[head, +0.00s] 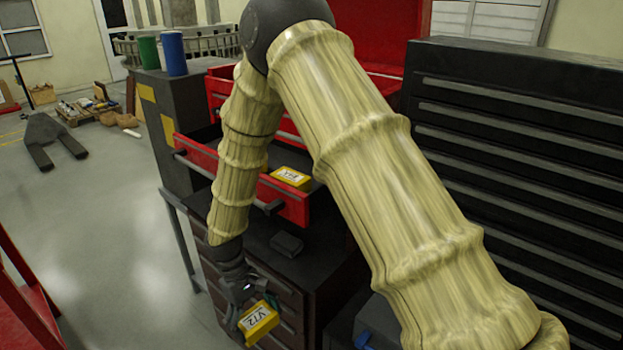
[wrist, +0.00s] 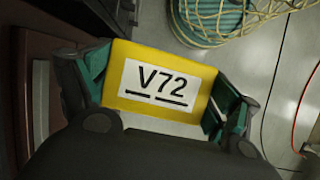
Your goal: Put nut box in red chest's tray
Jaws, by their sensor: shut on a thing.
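A yellow box with a white label reading V72 (wrist: 165,88) is held between the green-padded fingers of my gripper (wrist: 160,100). In the head view the same box (head: 258,324) hangs low in front of the dark drawer cabinet, below the red chest. The red chest (head: 389,30) has a drawer tray pulled open, with a red front (head: 285,200). Another yellow box with a white label (head: 291,177) lies inside that open tray. Its label is too small to read surely. My arm hides part of the tray and chest.
A black drawer cabinet (head: 520,130) stands at the right. A green cup (head: 148,52) and a blue cup (head: 173,53) stand on the grey cabinet at the left. A small dark object (head: 287,244) lies on the surface below the tray. The wrist view shows a netted green coil (wrist: 215,18) on the floor.

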